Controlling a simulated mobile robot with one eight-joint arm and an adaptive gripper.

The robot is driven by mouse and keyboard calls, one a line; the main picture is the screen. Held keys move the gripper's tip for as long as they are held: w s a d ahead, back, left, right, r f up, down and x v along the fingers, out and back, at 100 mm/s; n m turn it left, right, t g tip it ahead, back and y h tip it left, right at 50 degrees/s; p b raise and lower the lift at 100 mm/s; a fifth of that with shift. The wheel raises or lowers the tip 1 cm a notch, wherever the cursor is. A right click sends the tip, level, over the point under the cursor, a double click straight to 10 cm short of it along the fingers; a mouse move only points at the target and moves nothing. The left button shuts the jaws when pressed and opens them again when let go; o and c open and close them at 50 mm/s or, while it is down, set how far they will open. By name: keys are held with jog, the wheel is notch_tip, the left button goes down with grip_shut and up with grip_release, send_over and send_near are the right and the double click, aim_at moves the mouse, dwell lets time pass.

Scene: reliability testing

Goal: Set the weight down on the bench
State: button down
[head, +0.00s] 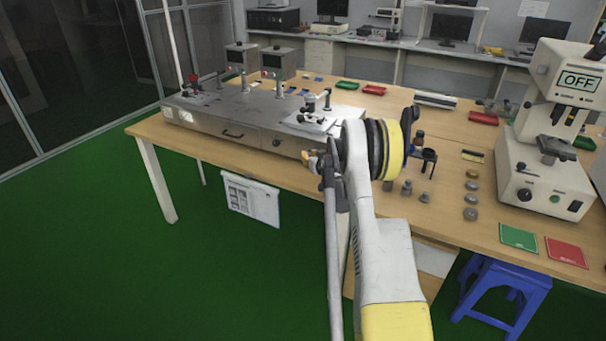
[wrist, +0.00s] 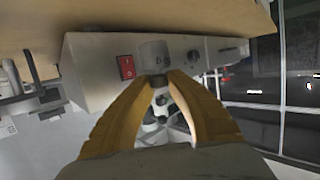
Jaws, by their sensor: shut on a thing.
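My gripper (wrist: 160,76) has two orange fingers and is shut on the weight (wrist: 155,54), a small grey cylinder at the fingertips in the wrist view. In the head view my gripper (head: 310,158) shows small and partly hidden by my arm, at the front edge of the bench below the metal apparatus; the weight cannot be made out there. The wooden bench (head: 445,205) runs across the head view. In the wrist view its pale surface (wrist: 200,16) lies along the top, and the weight appears in front of the apparatus; the gap between them cannot be told.
The grey metal apparatus (head: 235,115) fills the bench's left part; its red switch (wrist: 126,67) shows in the wrist view. Several loose weights (head: 471,199) stand right of my arm. A tester reading OFF (head: 545,185), green card (head: 519,237) and red card (head: 566,251) are farther right. A blue stool (head: 505,285) stands below.

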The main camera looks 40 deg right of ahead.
jog(key=shift+w+a+f+b, duration=0.35)
jog(key=shift+w+a+f, duration=0.5)
jog(key=shift+a+f, duration=0.05)
notch_tip(320, 180, down, 4)
jog(key=shift+b, duration=1.1)
jog(key=shift+r, duration=0.2)
jog(key=c, duration=1.4)
grip_release()
jog(key=shift+f, duration=0.2)
